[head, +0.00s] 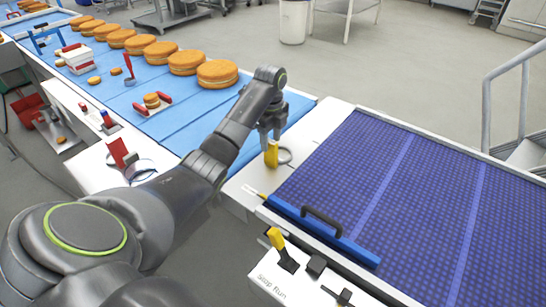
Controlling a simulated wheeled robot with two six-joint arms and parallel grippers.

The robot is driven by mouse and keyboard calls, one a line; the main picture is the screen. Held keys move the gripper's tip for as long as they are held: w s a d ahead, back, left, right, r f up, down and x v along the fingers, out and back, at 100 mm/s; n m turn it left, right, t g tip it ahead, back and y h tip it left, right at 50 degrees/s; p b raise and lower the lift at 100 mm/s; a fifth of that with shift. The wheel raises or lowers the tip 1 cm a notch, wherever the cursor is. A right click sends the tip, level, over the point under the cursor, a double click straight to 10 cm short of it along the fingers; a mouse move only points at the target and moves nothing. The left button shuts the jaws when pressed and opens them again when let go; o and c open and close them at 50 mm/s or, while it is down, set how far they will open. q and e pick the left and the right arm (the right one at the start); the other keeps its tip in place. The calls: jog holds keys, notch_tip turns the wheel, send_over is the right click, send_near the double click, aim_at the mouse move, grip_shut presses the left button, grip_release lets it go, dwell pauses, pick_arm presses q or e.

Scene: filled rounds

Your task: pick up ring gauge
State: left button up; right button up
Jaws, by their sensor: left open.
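A ring gauge with a yellow grip (272,155) and a thin metal ring stands on the white ledge between the blue belt and the purple belt. My left gripper (270,138) is open and points down, with its fingertips at the top of the yellow grip. I cannot tell whether the fingers touch it. My right gripper is not in view.
Several orange filled rounds (217,73) line the far side of the blue belt (190,112). A blue bar with a black handle (322,220) lies across the purple belt's (410,190) near end. A control box with a yellow lever (277,238) stands in front.

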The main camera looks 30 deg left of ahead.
aim_at(271, 149)
pick_arm(q)
notch_tip(271, 149, down, 4)
jog(key=shift+f+p, duration=0.15)
jog(key=shift+p, duration=0.35)
grip_shut()
